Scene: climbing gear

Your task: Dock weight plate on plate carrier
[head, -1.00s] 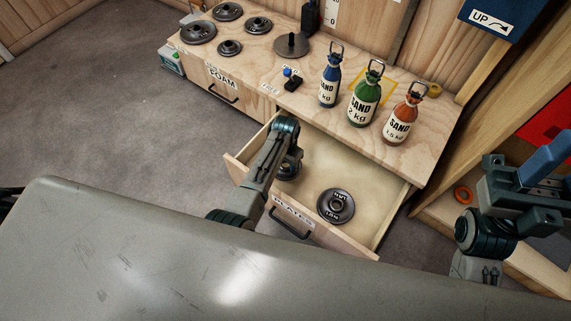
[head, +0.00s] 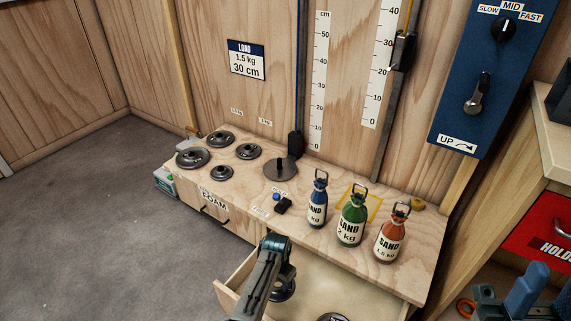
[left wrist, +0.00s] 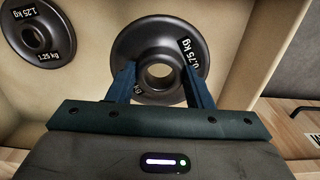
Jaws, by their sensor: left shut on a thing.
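My left gripper (left wrist: 160,72) is shut on a dark round weight plate (left wrist: 160,33) labelled 0.75 kg, with one finger on each side of its centre hole. In the head view this plate (head: 283,291) shows partly behind my left arm, inside the open drawer; I cannot tell whether it is lifted. A dark flat disc with a short upright post (head: 281,168), which looks like the plate carrier, stands on the bench top beside a black slider block. No plate shows on it. My right gripper (head: 525,292) is partly in view at the lower right; its fingertips are unclear.
Another plate (left wrist: 40,33), labelled 1.25 kg, lies in the drawer (head: 235,284). Several plates (head: 193,158) sit on the bench's left end. Three sand bottles (head: 351,220) stand at its front right. A load sign (head: 246,60) reads 1.5 kg, 30 cm.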

